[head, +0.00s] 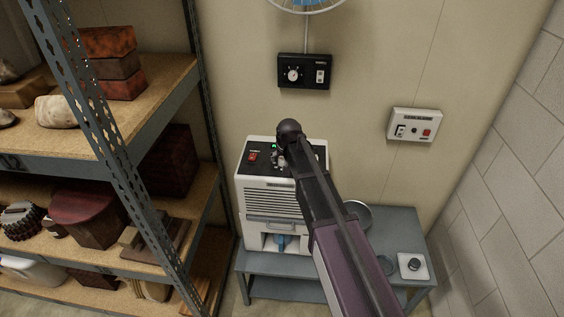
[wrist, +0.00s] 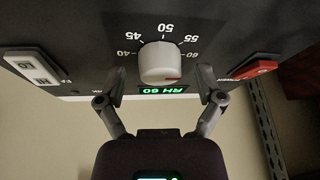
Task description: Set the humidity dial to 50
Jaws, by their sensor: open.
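The white humidity dial (wrist: 159,62) is a round knob on a black panel, with marks from 40 to 60 around it. A short red mark shows on its lower right, and the green display (wrist: 164,90) below it reads RH 60, upside down. My gripper (wrist: 161,80) is open, one finger to each side of the dial, with gaps to it visible. In the head view, the dehumidifier (head: 278,200) is a white cabinet with a black top. My gripper (head: 279,158) is over that top, largely hidden by my arm, which also hides the dial.
A red rocker switch (wrist: 254,68) and a white switch (wrist: 37,68) flank the dial. The dehumidifier stands on a grey bench (head: 262,262). A black control box (head: 305,71) and a white alarm box (head: 413,125) hang on the wall. Shelving (head: 180,75) stands at left.

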